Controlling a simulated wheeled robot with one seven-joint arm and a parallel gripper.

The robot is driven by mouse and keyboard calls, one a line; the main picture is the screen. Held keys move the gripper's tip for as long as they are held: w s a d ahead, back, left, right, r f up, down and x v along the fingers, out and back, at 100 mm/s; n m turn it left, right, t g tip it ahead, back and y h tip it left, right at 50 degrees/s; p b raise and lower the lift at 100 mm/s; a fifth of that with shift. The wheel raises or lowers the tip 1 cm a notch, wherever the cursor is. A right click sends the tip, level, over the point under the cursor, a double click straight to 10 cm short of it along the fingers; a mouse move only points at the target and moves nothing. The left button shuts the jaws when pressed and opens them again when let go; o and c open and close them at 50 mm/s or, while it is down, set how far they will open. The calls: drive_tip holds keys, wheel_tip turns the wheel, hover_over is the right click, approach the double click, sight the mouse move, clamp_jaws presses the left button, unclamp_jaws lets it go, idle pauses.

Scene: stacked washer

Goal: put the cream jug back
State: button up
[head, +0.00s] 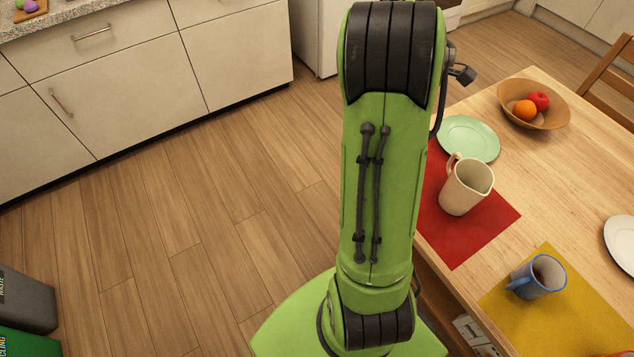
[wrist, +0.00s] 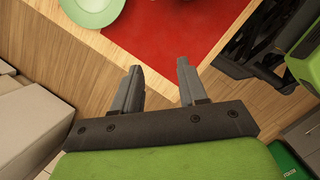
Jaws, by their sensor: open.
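The cream jug (head: 466,190) stands upright on the red mat (head: 447,235) at the near left edge of the wooden table in the head view. Its handle points to the upper left. My gripper (wrist: 159,66) shows in the wrist view with its two fingers apart and nothing between them. The fingers point toward the red mat (wrist: 180,30) and the table edge.
A green plate (head: 469,139) lies beside the jug; it also shows in the wrist view (wrist: 92,12). A blue-rimmed mug (head: 538,278) is on a yellow mat (head: 562,321). A fruit bowl (head: 533,104) and white plate (head: 621,243) are on the table. Floor (head: 200,230) is clear at left.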

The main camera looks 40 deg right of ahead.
drive_tip(key=w+a+r+m+t+y, duration=0.15)
drive_tip(key=a+r, duration=0.25)
drive_tip(key=a, duration=0.6)
drive_tip(key=w+a+r+m+t, duration=0.1)
drive_tip(key=a+r+m+t, duration=0.15)
drive_tip(key=a, duration=0.85)
drive_tip(key=s+a+m+t, duration=0.1)
drive_tip(key=s+a, duration=0.3)
drive_tip(key=a, duration=0.3)
drive_tip(key=s+a+m+t+y, duration=0.1)
drive_tip(key=s+a+m+t, duration=0.1)
drive_tip(key=s+a, duration=0.2)
drive_tip(key=a, duration=0.3)
drive_tip(key=shift+s+r+m+t, duration=0.2)
drive_tip(key=shift+r+m+t, duration=0.05)
drive_tip(key=shift+m+t, duration=0.05)
